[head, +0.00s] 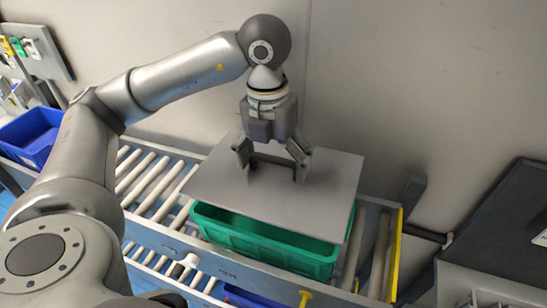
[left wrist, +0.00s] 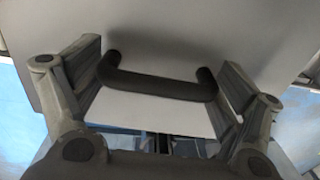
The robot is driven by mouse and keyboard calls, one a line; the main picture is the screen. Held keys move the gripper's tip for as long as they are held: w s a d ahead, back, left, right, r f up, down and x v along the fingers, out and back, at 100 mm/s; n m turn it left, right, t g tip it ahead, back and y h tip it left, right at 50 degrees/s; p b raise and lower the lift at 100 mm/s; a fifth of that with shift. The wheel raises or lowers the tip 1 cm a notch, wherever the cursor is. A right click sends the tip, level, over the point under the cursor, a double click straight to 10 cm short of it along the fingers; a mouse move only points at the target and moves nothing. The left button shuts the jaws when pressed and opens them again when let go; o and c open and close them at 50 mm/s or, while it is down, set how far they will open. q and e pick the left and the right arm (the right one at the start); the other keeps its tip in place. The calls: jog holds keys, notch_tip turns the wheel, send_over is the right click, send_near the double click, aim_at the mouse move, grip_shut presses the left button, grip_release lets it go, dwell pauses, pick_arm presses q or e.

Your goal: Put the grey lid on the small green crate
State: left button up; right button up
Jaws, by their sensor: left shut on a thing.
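The grey lid (head: 222,190) is a flat sheet with a dark bar handle (head: 274,160). My left gripper (head: 272,168) points down and is shut on the handle, with one finger at each end of it. In the left wrist view the handle (left wrist: 160,85) lies between the fingers of my left gripper (left wrist: 160,80). The small green crate (head: 262,245) stands on the roller conveyor under the lid. Its front wall and part of its inside show past the lid's front edge. The lid appears above the crate and shifted toward the back; its back rim is hidden. My right gripper is out of view.
The roller conveyor (head: 150,185) runs along a plain wall, with a yellow end strip (head: 394,255) on the right. A blue crate (head: 30,135) is at the left. A dark panel (head: 500,225) is at the right. Bare rollers lie on both sides of the green crate.

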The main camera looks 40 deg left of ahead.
aim_at(273, 174)
pick_arm(q)
jog(key=shift+f+b, duration=0.45)
jog(key=shift+f, duration=0.75)
jog(key=shift+s+f+b, duration=0.1)
jog(key=shift+f+b, duration=0.2)
jog(key=shift+b, duration=0.15)
notch_tip(273, 174, down, 2)
jog(key=shift+b, duration=0.6)
jog(key=shift+f, duration=0.3)
jog(key=shift+f+b, duration=0.2)
jog(key=shift+b, duration=0.3)
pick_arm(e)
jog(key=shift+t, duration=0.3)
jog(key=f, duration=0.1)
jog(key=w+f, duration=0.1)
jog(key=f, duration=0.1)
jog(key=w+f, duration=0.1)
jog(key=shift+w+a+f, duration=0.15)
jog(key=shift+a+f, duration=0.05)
